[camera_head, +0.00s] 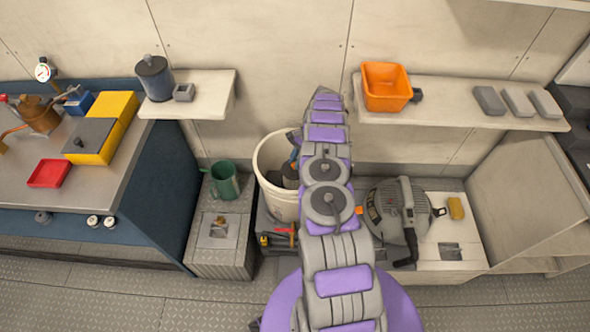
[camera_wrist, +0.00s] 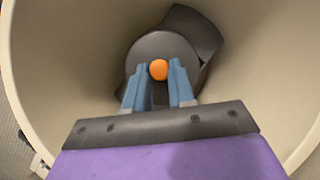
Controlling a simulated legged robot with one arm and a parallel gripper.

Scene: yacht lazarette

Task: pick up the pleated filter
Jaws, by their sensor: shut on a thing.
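My gripper (camera_wrist: 159,68) reaches down into a white bucket (camera_head: 272,152); the bucket's pale inner wall (camera_wrist: 60,60) surrounds it in the wrist view. Its two blue fingers stand either side of a small round orange part on a dark grey round piece (camera_wrist: 142,52), which I take to be the pleated filter. The fingers are shut on it; the exact contact is hard to see and no pleats can be made out. In the head view, a brownish-grey cylinder (camera_head: 291,172) shows in the bucket below the gripper, partly hidden by my arm.
Another dark piece (camera_wrist: 197,32) lies beside the filter in the bucket. A green mug (camera_head: 224,181) stands left of the bucket, a grey machine (camera_head: 390,215) right. Shelves overhang both sides; the right one holds an orange bin (camera_head: 386,88). Open floor lies in front.

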